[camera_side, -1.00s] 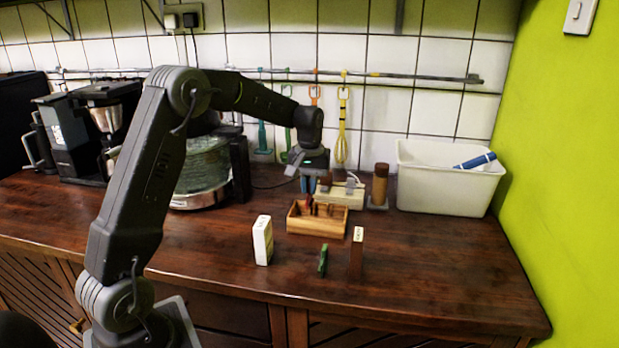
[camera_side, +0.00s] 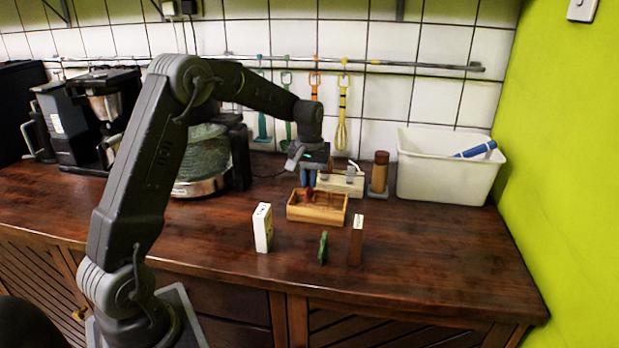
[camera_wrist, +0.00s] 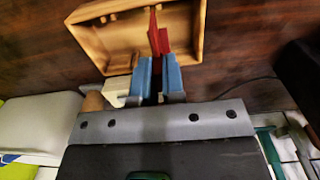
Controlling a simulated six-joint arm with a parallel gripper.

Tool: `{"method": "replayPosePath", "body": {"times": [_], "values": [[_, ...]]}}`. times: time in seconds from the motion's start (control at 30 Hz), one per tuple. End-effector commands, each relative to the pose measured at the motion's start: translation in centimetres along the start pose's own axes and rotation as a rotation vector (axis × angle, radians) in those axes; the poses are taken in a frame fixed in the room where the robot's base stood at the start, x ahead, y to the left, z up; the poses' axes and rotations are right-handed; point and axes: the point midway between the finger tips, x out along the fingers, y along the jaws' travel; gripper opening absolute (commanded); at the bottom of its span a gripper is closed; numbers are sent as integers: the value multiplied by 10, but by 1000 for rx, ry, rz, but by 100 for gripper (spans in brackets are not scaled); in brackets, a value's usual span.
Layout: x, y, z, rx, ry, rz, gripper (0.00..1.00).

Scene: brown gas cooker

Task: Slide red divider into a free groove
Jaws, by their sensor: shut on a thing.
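My gripper (camera_side: 308,183), with blue fingers that also show in the wrist view (camera_wrist: 157,75), is shut on the red divider (camera_wrist: 155,35). It points down over the back part of the wooden box (camera_side: 318,215). In the wrist view the divider lies across the open inside of the box (camera_wrist: 97,45). In the side view only a small red piece (camera_side: 308,195) shows below the fingers, at the box's back rim. I cannot tell whether its lower edge sits in a groove. The box's grooves are too small and blurred to make out clearly.
A white box (camera_side: 262,228), a green piece (camera_side: 323,248) and a brown block (camera_side: 356,240) stand in front of the wooden box. Behind it are a power strip (camera_side: 345,182) and a brown cylinder (camera_side: 379,175). A white bin (camera_side: 450,180) stands at the right.

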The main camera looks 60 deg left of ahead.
Motion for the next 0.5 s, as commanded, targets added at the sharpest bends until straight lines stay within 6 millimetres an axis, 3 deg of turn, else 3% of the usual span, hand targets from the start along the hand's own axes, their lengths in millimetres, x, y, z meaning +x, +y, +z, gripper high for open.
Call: {"method": "replayPosePath", "body": {"times": [0.5], "values": [[11, 0, 0, 0, -1, 0, 0]]}}
